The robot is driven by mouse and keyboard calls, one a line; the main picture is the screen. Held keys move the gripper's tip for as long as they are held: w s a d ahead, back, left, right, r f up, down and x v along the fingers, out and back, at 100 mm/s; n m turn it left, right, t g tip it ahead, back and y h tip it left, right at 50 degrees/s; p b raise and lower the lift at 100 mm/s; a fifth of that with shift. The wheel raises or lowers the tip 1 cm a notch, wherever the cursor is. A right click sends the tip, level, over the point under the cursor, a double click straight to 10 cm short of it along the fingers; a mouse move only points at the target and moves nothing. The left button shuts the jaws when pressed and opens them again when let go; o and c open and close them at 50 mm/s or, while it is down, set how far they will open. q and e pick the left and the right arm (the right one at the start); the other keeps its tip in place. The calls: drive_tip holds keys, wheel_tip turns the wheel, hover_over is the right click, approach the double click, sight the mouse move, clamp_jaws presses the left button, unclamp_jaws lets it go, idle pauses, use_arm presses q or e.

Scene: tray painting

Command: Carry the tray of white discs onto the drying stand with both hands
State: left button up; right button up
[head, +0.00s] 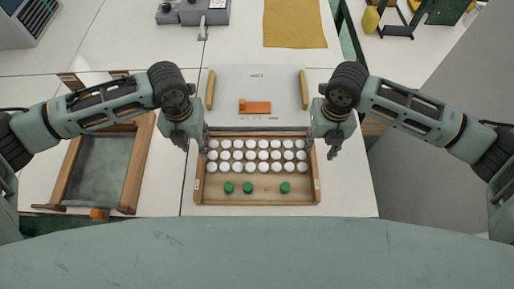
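The wooden tray (258,202) lies flat on the white table in front of me. It holds rows of white discs (250,155) and, nearer me, three green discs (248,187). My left gripper (194,147) is at the tray's far left corner, with its fingers apart. My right gripper (322,149) is at the far right corner, also with fingers apart. One finger of each is close to the tray's side wall; I cannot tell whether they touch. I cannot tell for sure which thing is the drying stand.
Behind the tray is a pale panel (228,88) with yellow side bars and an orange block (257,107). A wooden frame with a grey inside (135,180) stands at left. A yellow cloth (296,25) and a grey device (205,15) lie farther back. Bare floor is at right.

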sight(200, 158)
use_arm(q)
drive_tip(key=shift+s, duration=0.3)
use_arm(e)
drive_tip(key=shift+s, duration=0.3)
